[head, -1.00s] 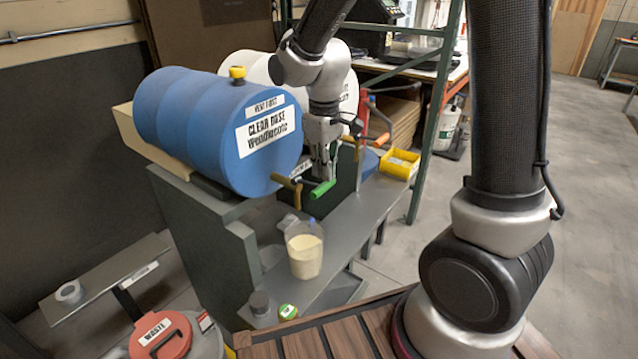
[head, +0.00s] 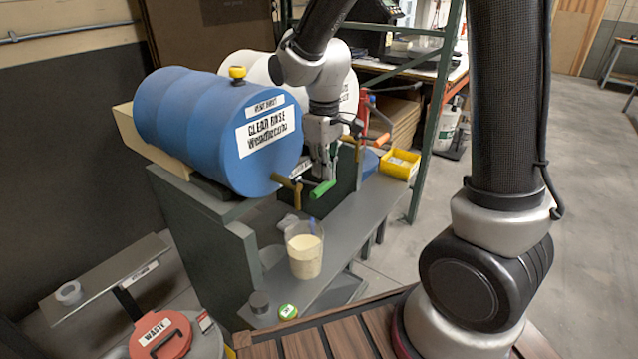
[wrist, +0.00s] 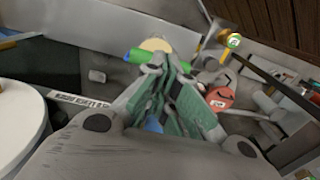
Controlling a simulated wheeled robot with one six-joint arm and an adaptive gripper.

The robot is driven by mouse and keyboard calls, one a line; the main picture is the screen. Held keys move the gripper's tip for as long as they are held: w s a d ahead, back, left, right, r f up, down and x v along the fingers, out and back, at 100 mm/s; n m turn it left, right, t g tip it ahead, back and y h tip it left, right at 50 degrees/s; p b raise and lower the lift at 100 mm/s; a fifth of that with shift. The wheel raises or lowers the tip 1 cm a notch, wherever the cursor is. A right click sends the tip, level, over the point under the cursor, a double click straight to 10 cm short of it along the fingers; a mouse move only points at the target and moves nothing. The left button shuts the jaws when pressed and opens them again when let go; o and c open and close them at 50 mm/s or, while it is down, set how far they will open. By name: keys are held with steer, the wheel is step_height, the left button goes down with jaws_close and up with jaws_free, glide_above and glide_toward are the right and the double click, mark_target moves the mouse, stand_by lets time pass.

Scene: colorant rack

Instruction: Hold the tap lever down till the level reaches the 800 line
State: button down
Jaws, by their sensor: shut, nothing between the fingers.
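A blue drum (head: 205,120) labelled CLEAR BASE lies on its side on a dark stand. Its brass tap (head: 291,188) is at the front, with a green lever (head: 322,188) sticking out to the right. My gripper (head: 322,178) is shut and empty, its fingertips at the green lever; in the wrist view the tips (wrist: 165,62) overlap the lever (wrist: 140,55). A clear jug (head: 304,250) with pale cream liquid stands on the grey shelf below the tap. The liquid fills much of it; its scale marks are too small to read. The jug's rim shows partly behind the lever in the wrist view.
A white drum (head: 245,67) with an orange-levered tap (head: 378,140) is behind my gripper. A yellow bin (head: 399,164) sits at the shelf's far end. A red WASTE lid (head: 160,334) is at lower left. The shelf (head: 350,215) right of the jug is clear.

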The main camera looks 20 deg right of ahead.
mark_target(323, 184)
steer(key=shift+f, duration=0.2)
steer(key=shift+f, duration=1.7)
steer(key=shift+r, duration=1.8)
steer(key=shift+r, duration=0.1)
steer(key=shift+r, duration=2.4)
